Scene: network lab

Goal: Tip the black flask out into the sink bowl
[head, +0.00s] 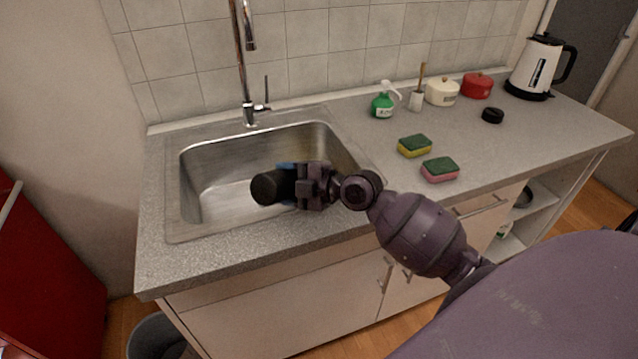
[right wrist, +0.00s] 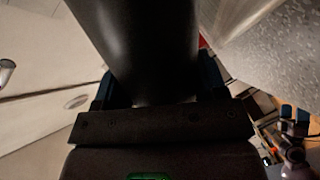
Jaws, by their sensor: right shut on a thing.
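The black flask (head: 268,187) is in my right gripper (head: 290,184), over the front part of the sink bowl (head: 222,160). The gripper is shut on it. In the head view the flask lies tilted toward the left, with its dark round end facing left and toward the camera. In the right wrist view the flask (right wrist: 150,45) fills the upper middle between the two fingers (right wrist: 155,92). Whether anything runs out of it cannot be seen. The steel sink bowl looks empty where it shows; part of it is hidden behind the gripper. My left gripper is not in view.
A tall faucet (head: 243,60) stands behind the bowl. To the right on the counter are two sponges (head: 414,146), a green soap bottle (head: 382,105), a brush in a holder (head: 417,100), two pots (head: 442,92), a black lid (head: 492,116) and a kettle (head: 535,68).

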